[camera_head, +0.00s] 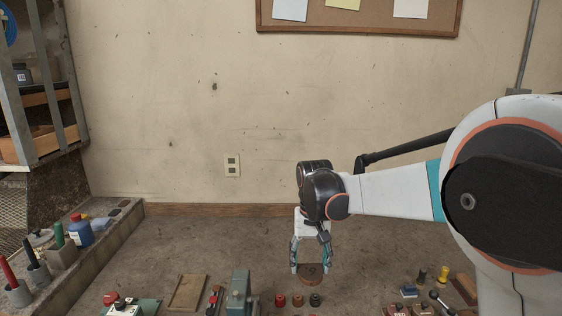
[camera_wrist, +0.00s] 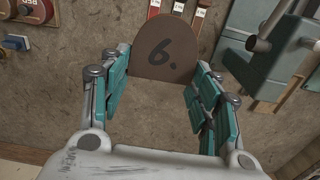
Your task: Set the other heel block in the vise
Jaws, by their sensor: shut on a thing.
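My gripper (camera_head: 311,267) is shut on a brown heel block (camera_head: 311,280) and holds it above the bench. In the wrist view the block (camera_wrist: 160,48) sits between the teal finger pads of my gripper (camera_wrist: 164,72), with a dark "6." on its face and a rounded edge. A grey-green vise (camera_head: 240,290) stands left of the gripper in the head view. It also appears at the upper right of the wrist view (camera_wrist: 260,40). The block is apart from the vise. Whether anything sits in the vise jaws cannot be told.
Small red and dark round pieces (camera_head: 298,300) are in front of the gripper. A wooden tray (camera_head: 187,293) and a red-and-green device (camera_head: 125,305) lie at left; small tools (camera_head: 425,300) lie at right. The bench behind is clear up to the wall.

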